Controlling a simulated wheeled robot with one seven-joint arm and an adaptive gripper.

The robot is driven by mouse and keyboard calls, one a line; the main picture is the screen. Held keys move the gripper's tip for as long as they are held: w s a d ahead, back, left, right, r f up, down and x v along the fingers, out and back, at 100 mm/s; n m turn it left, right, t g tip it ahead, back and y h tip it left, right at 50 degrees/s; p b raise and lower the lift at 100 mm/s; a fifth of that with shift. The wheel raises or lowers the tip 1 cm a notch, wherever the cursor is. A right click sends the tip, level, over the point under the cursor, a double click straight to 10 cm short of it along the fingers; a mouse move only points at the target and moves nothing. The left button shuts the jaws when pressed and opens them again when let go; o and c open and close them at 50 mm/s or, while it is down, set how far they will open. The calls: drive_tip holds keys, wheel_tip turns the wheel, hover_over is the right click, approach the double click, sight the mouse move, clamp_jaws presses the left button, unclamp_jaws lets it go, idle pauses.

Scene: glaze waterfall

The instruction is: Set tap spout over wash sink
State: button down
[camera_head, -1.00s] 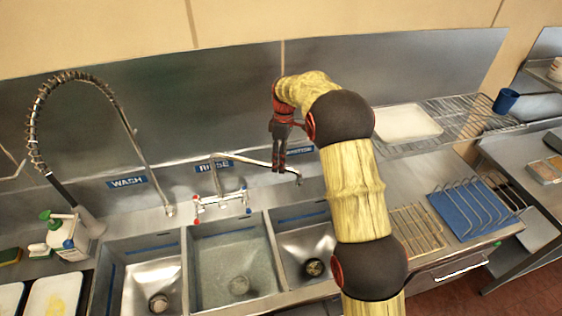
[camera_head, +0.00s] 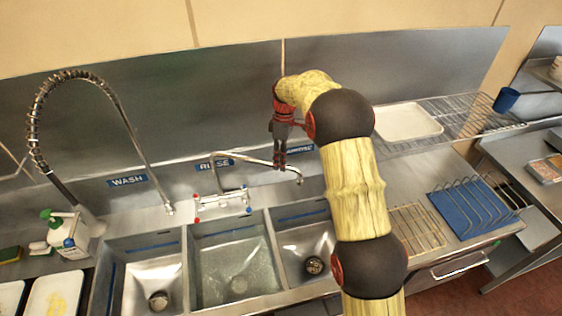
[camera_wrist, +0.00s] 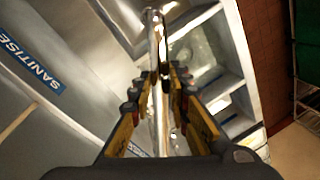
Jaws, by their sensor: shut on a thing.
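The tap spout (camera_head: 250,160) is a thin chrome tube that reaches right from the tap body (camera_head: 222,203), and its bent tip hangs beside the sanitise sink. My gripper (camera_head: 280,167) points down and is shut on the spout near its tip. In the wrist view the spout (camera_wrist: 157,40) runs between the two fingers of my gripper (camera_wrist: 163,85). The wash sink (camera_head: 135,240) is the left basin, under the WASH label (camera_head: 127,181). The spout is well to the right of it.
The rinse sink (camera_head: 198,260) holds water, and the sanitise sink (camera_head: 276,235) is to its right. A tall spring hose (camera_head: 38,120) and a white bottle (camera_head: 68,240) stand at the left. A wire shelf with a white tray (camera_head: 405,122) is at the right.

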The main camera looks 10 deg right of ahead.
idle(0.6)
drive_tip(key=s+a+m+t+b, duration=0.1)
drive_tip(key=s+a+m+b, duration=0.1)
drive_tip(key=s+a+m, duration=0.45)
drive_tip(key=s+a+m+y+b, duration=0.1)
drive_tip(key=s+a+m, duration=0.15)
drive_tip(key=a, duration=0.75)
drive_tip(key=s+a+m+t+b, duration=0.1)
drive_tip(key=s+a+m+b, duration=0.15)
drive_tip(key=s+a, duration=0.5)
drive_tip(key=w+a+m+t+p, duration=0.1)
drive_tip(key=w+a+m+p, duration=0.35)
drive_tip(key=a, duration=1.05)
drive_tip(key=w+a+m+t+h+p, duration=0.1)
drive_tip(key=w+a+m+p, duration=0.1)
drive_tip(key=w+a+m, duration=0.6)
drive_tip(key=shift+w+a+m+p, duration=0.35)
drive_tip(key=shift+w+a, duration=1.35)
drive_tip(key=shift+w, duration=0.65)
drive_tip(key=shift+r, duration=0.1)
drive_tip(key=c, duration=1.7)
unclamp_jaws()
drive_tip(key=shift+d, duration=0.1)
drive_tip(key=shift+c, duration=0.2)
drive_tip(key=shift+o, duration=0.3)
